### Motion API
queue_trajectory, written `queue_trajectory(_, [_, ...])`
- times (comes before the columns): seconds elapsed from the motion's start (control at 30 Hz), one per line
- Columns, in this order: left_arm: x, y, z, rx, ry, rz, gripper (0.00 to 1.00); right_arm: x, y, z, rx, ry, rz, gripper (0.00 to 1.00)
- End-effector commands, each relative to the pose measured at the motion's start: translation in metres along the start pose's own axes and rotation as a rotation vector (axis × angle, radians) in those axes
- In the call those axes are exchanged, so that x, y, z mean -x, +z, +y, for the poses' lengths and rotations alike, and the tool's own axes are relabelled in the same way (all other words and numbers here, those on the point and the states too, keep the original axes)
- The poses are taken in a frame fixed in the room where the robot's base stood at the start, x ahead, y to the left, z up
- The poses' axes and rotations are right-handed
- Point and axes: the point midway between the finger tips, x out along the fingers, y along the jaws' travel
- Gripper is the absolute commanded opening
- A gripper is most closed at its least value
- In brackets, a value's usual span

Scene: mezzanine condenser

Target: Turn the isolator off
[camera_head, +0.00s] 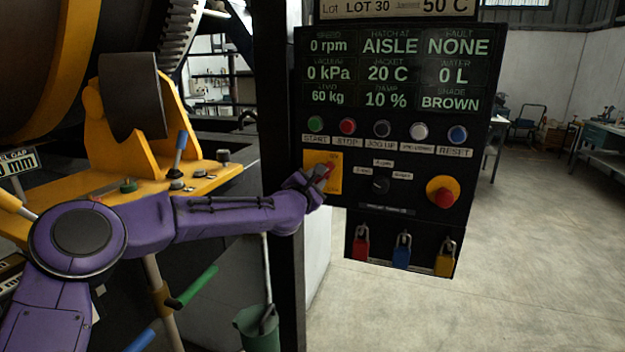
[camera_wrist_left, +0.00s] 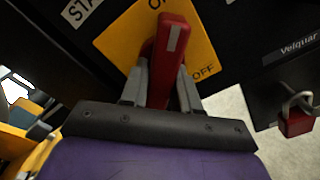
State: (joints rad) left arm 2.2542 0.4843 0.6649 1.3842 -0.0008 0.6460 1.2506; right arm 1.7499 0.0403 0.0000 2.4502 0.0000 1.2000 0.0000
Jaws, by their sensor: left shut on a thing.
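The isolator is a red handle (camera_head: 328,166) on a yellow plate (camera_head: 336,184) at the left of the black control panel. My left gripper (camera_head: 317,174) is at the handle and partly covers it. In the left wrist view the red handle (camera_wrist_left: 172,60) stands between the two fingers of my left gripper (camera_wrist_left: 160,88), which is shut on it. The yellow plate (camera_wrist_left: 125,42) shows "OFF" at its right; another marking at the top is partly hidden by the handle. The handle's tip points up toward that top marking. My right gripper is not in view.
Coloured buttons (camera_head: 382,129) and a display (camera_head: 395,72) are above the isolator. A red emergency stop (camera_head: 443,194) is to its right. Padlocks (camera_head: 402,252) hang below. Yellow machinery (camera_head: 130,150) fills the left. Open floor (camera_head: 520,230) lies right.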

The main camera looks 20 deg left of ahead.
Motion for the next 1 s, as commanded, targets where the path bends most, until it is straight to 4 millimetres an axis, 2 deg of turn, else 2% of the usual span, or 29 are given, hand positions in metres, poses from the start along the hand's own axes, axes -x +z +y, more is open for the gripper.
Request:
queue_trajectory(0.37, [-0.001, 0.009, 0.000, -0.167, 0.006, -0.009, 0.00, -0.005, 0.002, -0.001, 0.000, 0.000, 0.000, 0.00])
queue_trajectory(1.0, [-0.001, 0.014, 0.004, -0.769, 0.008, -0.011, 0.00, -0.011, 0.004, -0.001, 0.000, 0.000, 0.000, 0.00])
